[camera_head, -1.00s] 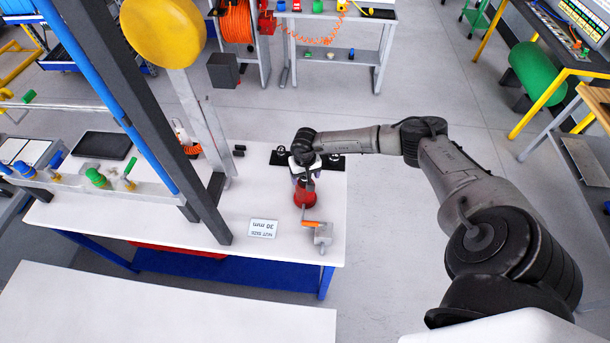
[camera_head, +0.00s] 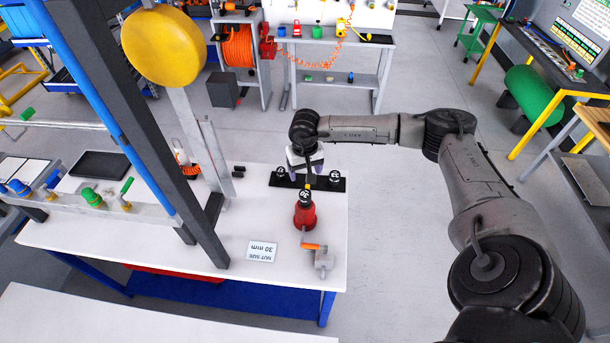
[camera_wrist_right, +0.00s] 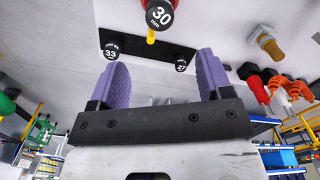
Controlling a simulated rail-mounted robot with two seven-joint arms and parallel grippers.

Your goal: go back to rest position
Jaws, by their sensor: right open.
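My right gripper (camera_head: 304,166) is above the back right of the white workbench (camera_head: 170,235). In the right wrist view my right gripper (camera_wrist_right: 163,85) shows two purple fingers spread apart with nothing between them. A red tool with a black 30 mm socket (camera_head: 305,208) stands upright on the bench just in front of the gripper; the socket also shows in the right wrist view (camera_wrist_right: 159,14), apart from the fingers. My left gripper does not show in any view.
A black socket holder (camera_head: 325,184) with sockets marked 33 and 27 lies under the gripper. A "nut size 30 mm" sign (camera_head: 262,252) and a grey crank-like part (camera_head: 322,262) are near the front edge. A dark post (camera_head: 150,150) rises left of centre. Floor right of the bench is free.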

